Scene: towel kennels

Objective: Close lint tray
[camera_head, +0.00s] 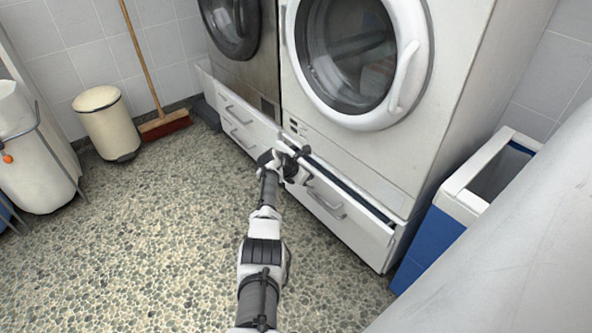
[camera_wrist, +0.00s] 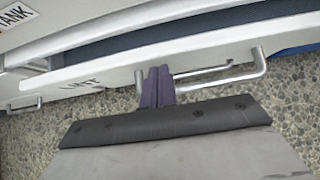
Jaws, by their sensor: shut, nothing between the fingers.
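The lint tray (camera_head: 362,236) is the white drawer under the front-loading machine at the right. It stands partly open, with a dark gap behind its front's top edge. In the wrist view its front (camera_wrist: 215,57) carries a partly hidden label that appears to read LINT, and a metal bar handle (camera_wrist: 262,63). My gripper (camera_head: 300,158) is at the left part of the tray front. In the wrist view my gripper's fingers (camera_wrist: 158,75) are together and empty, against or just before the front, beside the handle's left end. Whether they touch is unclear.
The white machine (camera_head: 440,130) stands above the tray. A panel labelled TANK (camera_wrist: 15,14) is at the upper left in the wrist view. A blue and white bin (camera_head: 445,225) stands close right of the tray. A pedal bin (camera_head: 108,125) and broom (camera_head: 165,123) are at the left. The pebbled floor in front is clear.

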